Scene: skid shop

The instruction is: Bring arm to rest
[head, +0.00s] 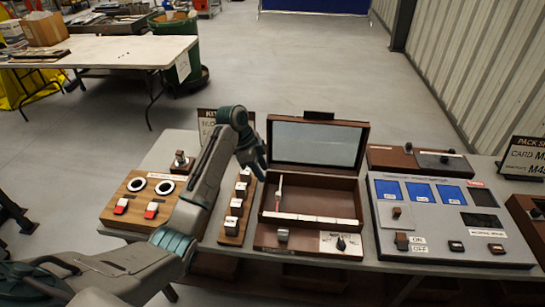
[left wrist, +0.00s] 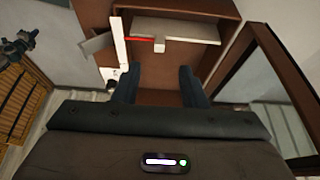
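My left arm reaches in from the left over the work table. Its gripper (head: 258,165) hangs at the left side of an open brown case (head: 310,235) with a raised lid. In the left wrist view the two dark fingers (left wrist: 158,88) stand apart with nothing between them. Beyond them lies the brown case interior (left wrist: 160,98), with a pale plate (left wrist: 180,30) and a thin red piece (left wrist: 139,40). My right gripper is not in either view.
Left on the table is a wooden board (head: 128,212) with switches. A narrow switch strip (head: 236,212) stands beside the case. A grey panel (head: 440,220) with blue screens is on the right. Open floor lies behind, with a white table (head: 110,50) at back left.

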